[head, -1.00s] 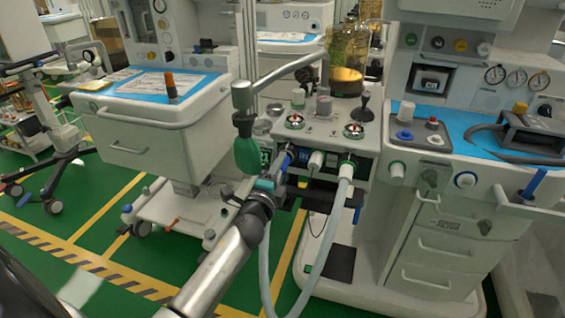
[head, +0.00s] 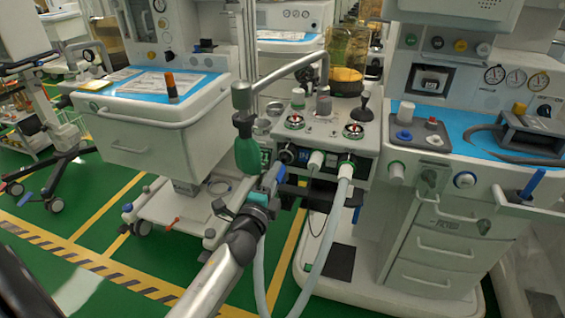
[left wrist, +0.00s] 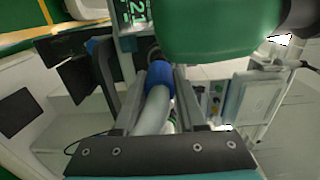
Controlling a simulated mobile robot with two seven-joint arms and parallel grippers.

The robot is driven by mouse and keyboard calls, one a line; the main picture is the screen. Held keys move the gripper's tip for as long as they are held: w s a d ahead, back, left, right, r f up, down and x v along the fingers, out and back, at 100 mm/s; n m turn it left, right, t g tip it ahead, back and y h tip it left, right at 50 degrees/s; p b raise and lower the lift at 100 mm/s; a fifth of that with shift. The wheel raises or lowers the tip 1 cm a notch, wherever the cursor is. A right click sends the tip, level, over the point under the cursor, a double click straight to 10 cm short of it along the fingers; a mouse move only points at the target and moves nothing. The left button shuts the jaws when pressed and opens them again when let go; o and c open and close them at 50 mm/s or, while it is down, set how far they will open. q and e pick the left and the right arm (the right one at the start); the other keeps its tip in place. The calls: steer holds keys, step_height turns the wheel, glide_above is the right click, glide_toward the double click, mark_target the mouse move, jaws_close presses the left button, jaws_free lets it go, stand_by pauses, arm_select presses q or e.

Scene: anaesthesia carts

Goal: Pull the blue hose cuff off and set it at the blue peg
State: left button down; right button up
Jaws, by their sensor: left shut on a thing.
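My left gripper (head: 268,187) is shut on the blue hose cuff (head: 273,174), in front of the middle machine. The cuff is off the dark left port (head: 287,154), with a small gap. In the left wrist view the blue cuff (left wrist: 158,82) sits between the fingers, with the grey hose (left wrist: 152,116) running back from it. A blue upright rod (head: 535,182) stands at the right cart's side tray; a short blue piece (head: 356,214) shows below the middle machine's shelf. I cannot tell which is the blue peg. My right gripper is not in view.
A green bag (head: 247,155) hangs from a metal arm just above my left gripper. A white port (head: 316,160) and a green-ringed hose end (head: 346,168) are right of the dark port. A black shelf (head: 305,193) lies below. Open green floor is at front left.

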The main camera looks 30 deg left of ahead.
arm_select(q)
steer(key=shift+s+d, duration=0.15)
steer(key=shift+s, duration=0.45)
steer(key=shift+r, duration=0.1)
steer(key=s+d+r+m+h+p, duration=0.2)
steer(key=s+d+r+h+p, duration=0.2)
steer(key=s+d+r, duration=1.1)
steer(key=p, duration=0.3)
steer(key=shift+d+r+m, duration=0.15)
steer(key=shift+d+m, duration=0.25)
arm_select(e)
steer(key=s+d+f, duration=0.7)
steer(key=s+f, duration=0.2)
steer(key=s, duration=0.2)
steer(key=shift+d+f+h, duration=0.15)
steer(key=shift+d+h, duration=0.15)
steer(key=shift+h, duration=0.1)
arm_select(q)
steer(key=shift+w, duration=0.15)
